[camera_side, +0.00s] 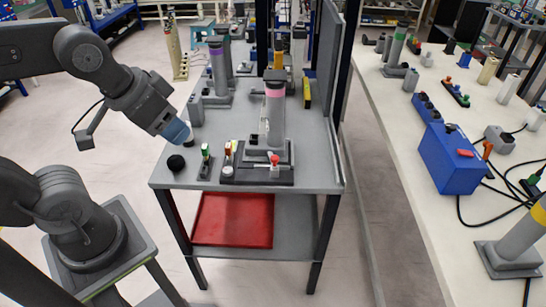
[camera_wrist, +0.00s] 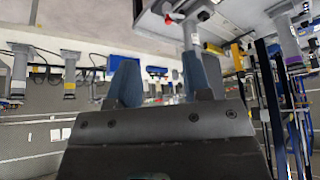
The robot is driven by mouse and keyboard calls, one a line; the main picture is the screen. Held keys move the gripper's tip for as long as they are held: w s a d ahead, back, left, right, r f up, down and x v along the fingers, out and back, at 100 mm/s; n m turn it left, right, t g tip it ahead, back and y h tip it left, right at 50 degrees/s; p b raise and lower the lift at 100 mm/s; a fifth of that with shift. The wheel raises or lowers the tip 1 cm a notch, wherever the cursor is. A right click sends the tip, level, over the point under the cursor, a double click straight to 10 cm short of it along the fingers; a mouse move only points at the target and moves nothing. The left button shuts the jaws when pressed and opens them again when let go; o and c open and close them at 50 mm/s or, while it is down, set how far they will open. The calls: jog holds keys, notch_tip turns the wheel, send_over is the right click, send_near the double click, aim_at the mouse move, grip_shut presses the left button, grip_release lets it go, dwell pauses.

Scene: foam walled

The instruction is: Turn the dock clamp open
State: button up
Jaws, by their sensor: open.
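The dock clamp seems to be the red-knobbed part (camera_side: 275,160) at the front of a dark-based fixture (camera_side: 258,177) on the grey table. A grey column (camera_side: 272,120) with a pink band stands upright on that fixture. I cannot tell how far the clamp is turned. My gripper (camera_side: 184,136) has blue fingers and is in the air over the table's left edge, left of the fixture and apart from it. In the wrist view my gripper (camera_wrist: 160,75) shows two spread blue fingers with nothing between them. A small red part (camera_wrist: 204,15) shows at the top there.
A black ball (camera_side: 176,163) is on the table just below my gripper. A small block with coloured tops (camera_side: 205,162) stands between it and the fixture. A grey panel (camera_side: 330,60) walls the right side. A red tray (camera_side: 232,219) lies on the shelf below.

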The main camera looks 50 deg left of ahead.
jog(key=shift+o, duration=0.3)
jog(key=shift+w+r, duration=0.1)
jog(key=shift+w, duration=0.05)
jog(key=n+g, duration=0.3)
jog(key=g, duration=0.3)
send_over(275, 157)
notch_tip(275, 157, down, 9)
notch_tip(275, 157, down, 14)
jog(key=shift+r, duration=0.1)
jog(key=shift+c, duration=0.4)
jog(key=c, duration=0.8)
jog(key=shift+c, duration=0.2)
